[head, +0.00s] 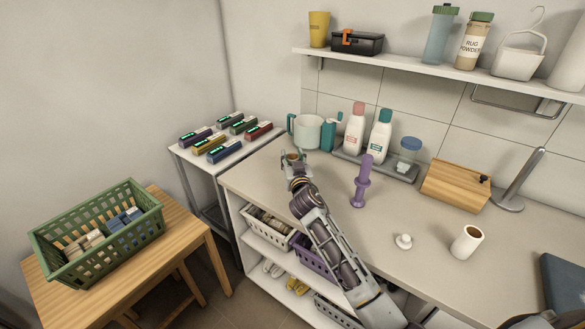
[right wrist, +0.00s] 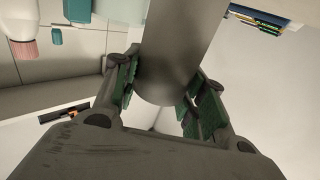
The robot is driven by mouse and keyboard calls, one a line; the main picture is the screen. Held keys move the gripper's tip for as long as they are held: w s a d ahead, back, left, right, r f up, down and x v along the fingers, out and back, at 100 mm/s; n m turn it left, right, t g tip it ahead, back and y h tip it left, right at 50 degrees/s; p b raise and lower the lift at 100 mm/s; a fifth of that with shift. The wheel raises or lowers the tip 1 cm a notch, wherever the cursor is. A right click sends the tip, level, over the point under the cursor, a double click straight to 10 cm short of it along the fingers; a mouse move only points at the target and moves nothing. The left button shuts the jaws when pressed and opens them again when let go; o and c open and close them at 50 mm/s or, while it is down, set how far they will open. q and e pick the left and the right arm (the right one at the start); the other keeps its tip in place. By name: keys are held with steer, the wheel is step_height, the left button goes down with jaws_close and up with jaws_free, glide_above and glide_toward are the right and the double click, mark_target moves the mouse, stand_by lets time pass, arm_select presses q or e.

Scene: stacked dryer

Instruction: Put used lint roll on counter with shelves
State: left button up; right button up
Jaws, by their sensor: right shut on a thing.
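My right gripper (head: 293,160) is over the far left end of the counter with shelves (head: 330,180). In the right wrist view the gripper (right wrist: 160,90) is shut on a grey cylinder (right wrist: 178,45), which looks like the used lint roll. Its green pads sit on both sides of the cylinder. In the head view the held roll is small and mostly hidden by the gripper; I cannot tell whether it touches the counter. My left gripper is not in view.
A pale mug (head: 306,132), bottles (head: 379,135) and a purple roller handle (head: 363,182) stand near the gripper. A white side table (head: 205,160) holds several small boxes. A green basket (head: 98,232) sits on a wooden table.

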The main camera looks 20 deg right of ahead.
steer(key=shift+f, duration=1.85)
arm_select(q)
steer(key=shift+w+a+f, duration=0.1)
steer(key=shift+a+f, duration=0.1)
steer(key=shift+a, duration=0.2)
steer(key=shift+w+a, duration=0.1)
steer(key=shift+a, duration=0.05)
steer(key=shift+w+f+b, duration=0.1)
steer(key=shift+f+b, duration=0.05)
steer(key=shift+b, duration=0.2)
arm_select(e)
steer(key=shift+f, duration=0.1)
steer(key=o, duration=1)
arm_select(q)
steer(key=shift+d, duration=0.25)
